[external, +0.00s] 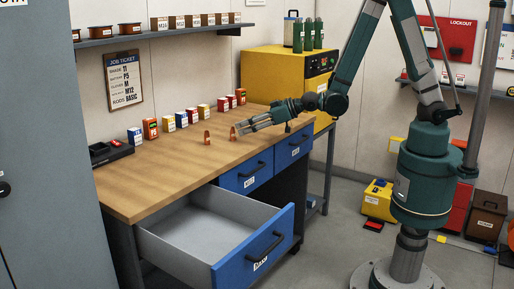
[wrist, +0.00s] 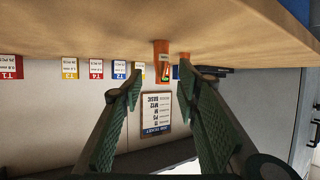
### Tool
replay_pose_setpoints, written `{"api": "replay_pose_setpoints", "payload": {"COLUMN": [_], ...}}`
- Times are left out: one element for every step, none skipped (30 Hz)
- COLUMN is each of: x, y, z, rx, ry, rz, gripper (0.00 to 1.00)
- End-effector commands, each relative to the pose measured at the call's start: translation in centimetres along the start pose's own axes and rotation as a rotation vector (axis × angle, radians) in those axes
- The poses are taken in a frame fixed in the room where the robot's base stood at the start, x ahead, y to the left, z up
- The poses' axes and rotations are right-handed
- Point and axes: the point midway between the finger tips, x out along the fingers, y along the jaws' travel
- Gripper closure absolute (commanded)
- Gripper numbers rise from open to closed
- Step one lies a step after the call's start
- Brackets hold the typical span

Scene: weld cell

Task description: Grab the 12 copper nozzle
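Two small copper nozzles stand upright on the wooden workbench (external: 150,180). In the wrist view, which looks upside down, a copper nozzle (wrist: 161,48) shows ahead between the open fingertips of my gripper (wrist: 160,70), with a gap on each side. A second copper shape (wrist: 184,66) is partly hidden by the right finger. I cannot read a size on either nozzle.
Several small coloured boxes (external: 182,120) line the back of the bench. A job ticket (external: 125,80) on the wall lists M12. A dark tray (external: 108,152) lies at the left. A lower drawer (external: 205,233) is pulled open. The bench front left is clear.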

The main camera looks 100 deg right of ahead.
Motion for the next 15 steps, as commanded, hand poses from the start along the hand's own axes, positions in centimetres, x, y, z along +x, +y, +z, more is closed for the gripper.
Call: {"api": "replay_pose_setpoints", "payload": {"x": [0.22,0.29,0.32,0.32,0.32,0.31,0.3,0.3,0.3,0.3,0.32,0.39,0.47,0.59,0.81], "y": [0.0,0.0,0.0,0.0,0.0,0.0,0.0,0.0,0.0,0.0,0.0,0.0,0.0,-0.01,-0.02], "z": [0.02,0.01,0.0,0.0,-0.01,-0.01,-0.01,-0.01,-0.01,-0.01,-0.01,-0.01,-0.02,-0.02,-0.04], "rx": [0.0,0.0,0.0,0.0,0.0,0.0,0.0,0.0,0.0,0.0,0.0,0.0,0.0,0.0,0.0], "ry": [0.0,0.0,0.0,0.0,0.0,0.0,0.0,0.0,0.0,0.0,0.0,0.0,0.0,0.0,0.0], "rz": [0.0,0.0,0.0,0.0,0.0,0.0,0.0,0.0,0.0,0.0,0.0,0.0,0.0,0.0,0.0], "gripper": [0.68,0.68,0.68,0.68,0.68,0.68,0.68,0.68,0.68,0.68,0.68,0.68,0.68,0.68,0.68]}}
